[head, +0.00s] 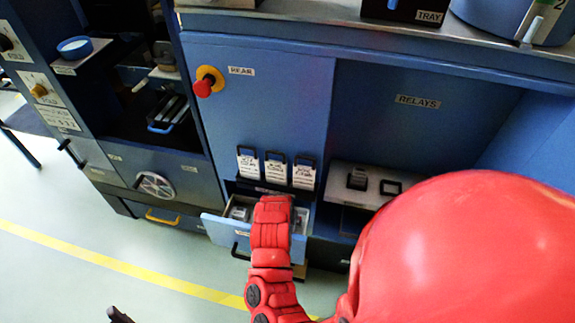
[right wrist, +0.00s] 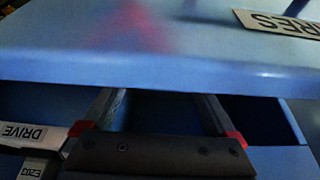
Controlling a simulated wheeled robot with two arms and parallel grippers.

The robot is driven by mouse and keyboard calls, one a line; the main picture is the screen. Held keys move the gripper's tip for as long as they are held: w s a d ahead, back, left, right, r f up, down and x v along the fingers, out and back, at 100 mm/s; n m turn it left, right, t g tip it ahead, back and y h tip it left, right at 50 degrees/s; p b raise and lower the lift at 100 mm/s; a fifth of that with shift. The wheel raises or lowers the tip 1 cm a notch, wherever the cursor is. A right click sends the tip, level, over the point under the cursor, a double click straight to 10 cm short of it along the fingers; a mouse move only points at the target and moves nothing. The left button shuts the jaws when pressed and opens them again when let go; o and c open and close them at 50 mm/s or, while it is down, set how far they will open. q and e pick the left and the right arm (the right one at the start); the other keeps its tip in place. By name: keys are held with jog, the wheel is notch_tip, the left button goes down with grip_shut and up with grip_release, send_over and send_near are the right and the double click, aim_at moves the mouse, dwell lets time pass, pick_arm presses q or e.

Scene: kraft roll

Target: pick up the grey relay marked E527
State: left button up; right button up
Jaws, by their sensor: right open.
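I cannot read the E527 mark on any relay. The pulled-out drawer (head: 222,228) holds small grey relays (head: 240,213), partly covered by my red right arm. In the right wrist view a grey relay (right wrist: 36,168) lies at the lower left, its mark starting with E2, beside a DRIVE label (right wrist: 22,133). My right gripper (right wrist: 160,100) is open, its fingers apart with nothing seen between them. The fingertips pass out of sight behind a blue panel edge (right wrist: 160,78). In the head view this gripper is hidden at the drawer. A dark piece at the bottom left edge may be my left gripper (head: 119,315).
Several white-labelled units (head: 275,170) stand in a row above the drawer. A white shelf (head: 420,183) to the right holds a dark relay (head: 357,179) and a black frame (head: 391,188). A red emergency knob (head: 203,87) sticks out of the blue cabinet. The floor at left is clear.

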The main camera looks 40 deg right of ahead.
jog(key=shift+x, duration=2.2)
jog(key=shift+a, duration=0.1)
grip_shut()
